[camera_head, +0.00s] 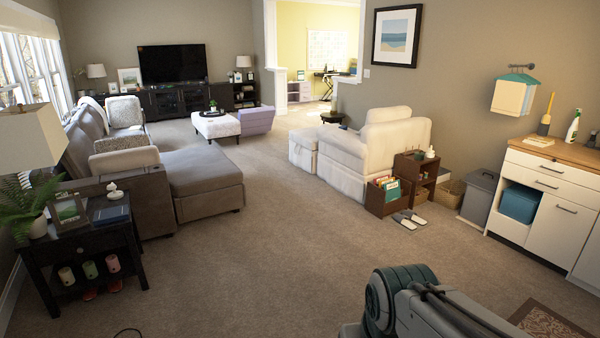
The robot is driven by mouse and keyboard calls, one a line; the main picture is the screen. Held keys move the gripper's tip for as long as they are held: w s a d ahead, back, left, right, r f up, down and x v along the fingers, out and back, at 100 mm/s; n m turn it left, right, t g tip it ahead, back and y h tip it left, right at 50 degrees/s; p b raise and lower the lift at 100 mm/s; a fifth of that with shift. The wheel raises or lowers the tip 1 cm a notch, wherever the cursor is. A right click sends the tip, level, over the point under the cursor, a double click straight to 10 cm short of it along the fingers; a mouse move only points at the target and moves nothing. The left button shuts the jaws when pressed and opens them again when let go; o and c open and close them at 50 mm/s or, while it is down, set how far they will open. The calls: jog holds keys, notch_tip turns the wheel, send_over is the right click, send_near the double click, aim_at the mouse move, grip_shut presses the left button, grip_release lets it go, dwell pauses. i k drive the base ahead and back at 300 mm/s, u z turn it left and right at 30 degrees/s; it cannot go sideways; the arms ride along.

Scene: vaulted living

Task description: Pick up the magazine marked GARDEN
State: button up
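No cover lettering can be read from here, so I cannot tell which item is the magazine marked GARDEN. Several colourful magazines or books (390,184) stand upright in a low brown wooden rack (386,207) on the carpet, beside the cream armchair. One of them looks teal, others red and yellowish. A dark blue flat item (110,214) lies on the black side table at left; I cannot tell what it is. My arm shows at the bottom right, but my gripper is out of view.
A pair of slippers (410,219) lies in front of the rack. The cream armchair (380,150), a grey bin (478,195) and a white cabinet (548,205) line the right side. A grey sofa (205,180) and black side table (70,247) stand left. Middle carpet is clear.

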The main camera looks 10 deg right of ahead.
aim_at(392, 189)
jog(key=z, duration=0.5)
jog(key=i, duration=1.9)
jog(key=z, duration=0.4)
jog(key=i, duration=2.6)
jog(key=u, duration=0.2)
